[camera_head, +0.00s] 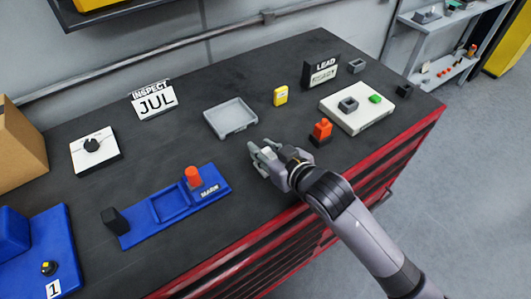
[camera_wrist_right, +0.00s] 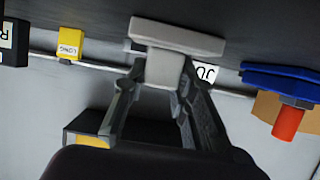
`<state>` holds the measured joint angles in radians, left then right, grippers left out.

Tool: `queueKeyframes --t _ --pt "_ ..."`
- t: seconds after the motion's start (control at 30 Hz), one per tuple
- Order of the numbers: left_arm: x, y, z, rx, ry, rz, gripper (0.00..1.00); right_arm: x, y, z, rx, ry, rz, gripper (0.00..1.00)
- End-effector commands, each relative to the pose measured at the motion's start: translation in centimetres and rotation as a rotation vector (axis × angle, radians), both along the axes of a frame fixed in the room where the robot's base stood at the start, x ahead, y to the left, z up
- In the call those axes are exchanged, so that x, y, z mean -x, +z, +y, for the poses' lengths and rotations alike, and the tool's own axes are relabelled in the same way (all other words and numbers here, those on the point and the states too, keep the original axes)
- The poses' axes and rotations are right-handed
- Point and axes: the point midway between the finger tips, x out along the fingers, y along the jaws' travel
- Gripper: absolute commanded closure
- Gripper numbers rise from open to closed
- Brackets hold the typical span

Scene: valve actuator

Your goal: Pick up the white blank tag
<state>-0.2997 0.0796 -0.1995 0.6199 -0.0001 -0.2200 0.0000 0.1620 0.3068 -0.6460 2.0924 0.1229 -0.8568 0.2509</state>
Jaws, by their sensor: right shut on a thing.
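My right gripper (camera_head: 262,153) is low over the dark bench top, just in front of the grey tray. Its fingers (camera_wrist_right: 165,80) are shut on a small off-white block joined to a wider flat plate, which I take to be the white blank tag (camera_wrist_right: 178,38). In the wrist view the plate lies beyond the fingertips, on the bench side. I cannot tell whether it touches the bench. In the head view the fingers mostly hide the tag. My left gripper is not in view.
The grey tray (camera_head: 246,128) is just behind the gripper. A blue fixture with a red knob (camera_head: 193,177) is to the left. A red-orange block (camera_head: 322,129) and a white plate (camera_head: 346,121) are to the right. A yellow tag (camera_head: 281,96) stands behind.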

Motion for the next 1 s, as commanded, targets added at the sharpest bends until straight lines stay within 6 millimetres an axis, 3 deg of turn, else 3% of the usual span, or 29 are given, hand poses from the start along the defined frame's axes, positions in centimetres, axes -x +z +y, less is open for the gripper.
queueKeyframes --t 0.27,0.7,1.0 --pt "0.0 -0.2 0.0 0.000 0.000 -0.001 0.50 -0.1 2.9 0.1 -0.005 0.001 -0.006 1.00" --pt "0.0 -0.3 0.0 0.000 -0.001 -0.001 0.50 -0.1 13.9 0.1 -0.005 0.001 -0.010 1.00" --pt "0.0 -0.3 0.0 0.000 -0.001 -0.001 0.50 0.0 18.8 0.0 -0.002 0.000 -0.005 1.00"
